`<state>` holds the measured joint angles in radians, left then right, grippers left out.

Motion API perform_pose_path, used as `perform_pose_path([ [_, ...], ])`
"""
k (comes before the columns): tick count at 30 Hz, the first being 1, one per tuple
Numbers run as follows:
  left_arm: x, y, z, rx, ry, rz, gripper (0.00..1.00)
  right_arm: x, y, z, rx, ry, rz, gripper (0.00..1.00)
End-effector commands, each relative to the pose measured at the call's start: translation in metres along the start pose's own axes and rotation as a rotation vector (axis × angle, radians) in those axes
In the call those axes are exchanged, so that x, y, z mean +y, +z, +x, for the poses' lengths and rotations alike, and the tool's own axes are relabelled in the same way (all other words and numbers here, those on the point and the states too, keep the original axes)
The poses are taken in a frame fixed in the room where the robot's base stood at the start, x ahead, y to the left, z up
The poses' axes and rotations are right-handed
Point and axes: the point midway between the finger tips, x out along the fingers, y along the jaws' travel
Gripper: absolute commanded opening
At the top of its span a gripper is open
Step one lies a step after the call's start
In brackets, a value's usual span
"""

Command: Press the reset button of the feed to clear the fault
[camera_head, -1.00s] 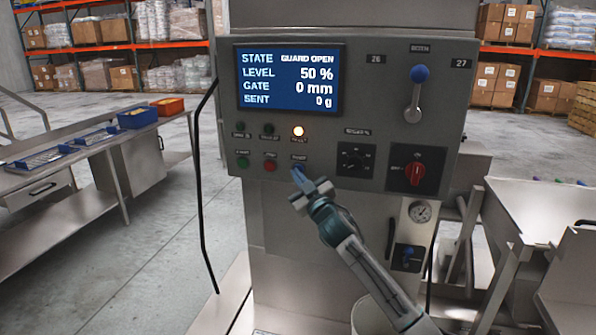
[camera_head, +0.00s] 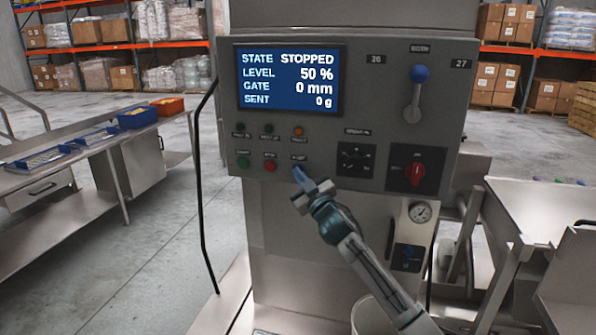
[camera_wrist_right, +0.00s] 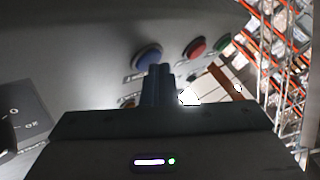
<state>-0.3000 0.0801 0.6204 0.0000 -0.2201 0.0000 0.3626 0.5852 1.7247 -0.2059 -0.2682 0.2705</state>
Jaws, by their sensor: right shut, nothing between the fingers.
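The feed's grey control panel (camera_head: 330,110) faces me, and its screen (camera_head: 289,80) reads STATE STOPPED, LEVEL 50 %, GATE 0 mm, SENT 0 g. My right gripper (camera_head: 299,174) is shut and empty, its tips at the right end of the lower button row. The orange fault lamp (camera_head: 298,131) above is dim. My left gripper is not in view.
A green button (camera_head: 242,162) and a red button (camera_head: 270,166) sit left of my fingertips. A dial (camera_head: 356,160) and a red rotary switch (camera_head: 415,173) sit to the right. A blue-knobbed lever (camera_head: 420,75) is higher up. A bench (camera_head: 80,185) stands at left.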

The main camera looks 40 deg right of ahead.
Motion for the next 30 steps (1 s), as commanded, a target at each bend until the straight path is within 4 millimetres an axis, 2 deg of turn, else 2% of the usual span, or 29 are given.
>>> perform_pose_path([
  [12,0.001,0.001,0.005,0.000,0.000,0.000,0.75,-0.009,-0.007,-0.011,0.001,0.000,-0.001,0.00],
  [23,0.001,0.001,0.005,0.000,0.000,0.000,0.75,-0.010,-0.009,-0.013,0.000,0.000,0.000,0.00],
  [30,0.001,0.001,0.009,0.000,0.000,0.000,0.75,-0.021,-0.020,-0.029,0.001,-0.001,0.001,0.00],
])
